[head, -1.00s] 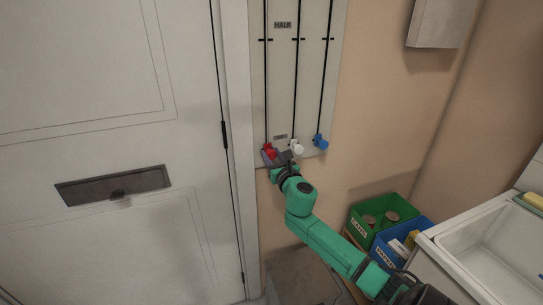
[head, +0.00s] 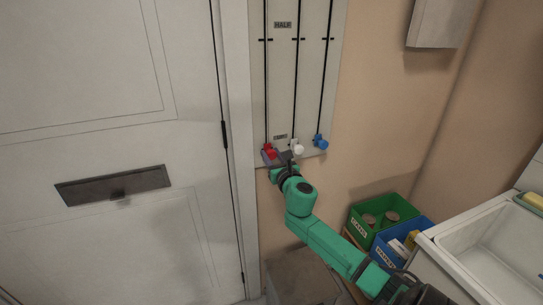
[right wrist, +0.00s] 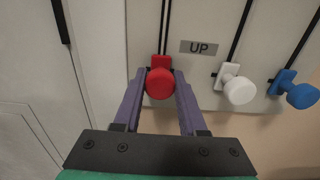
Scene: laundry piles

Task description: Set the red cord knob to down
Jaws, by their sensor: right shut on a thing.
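The red cord knob (head: 269,148) is at the low end of the leftmost black cord on the pale wall board. It also shows in the right wrist view (right wrist: 160,83), between the two purple fingers. My right gripper (head: 272,156) is shut on this knob, with a finger on either side. The knob is level with the white knob (head: 298,149) and the blue knob (head: 321,143) to its right. My left gripper is out of view.
A plate reading HALF (head: 283,25) is higher on the board (head: 310,75). A white door (head: 100,100) stands close on the left. Green (head: 357,231) and blue (head: 378,252) bins and a white sink (head: 448,243) are at the lower right.

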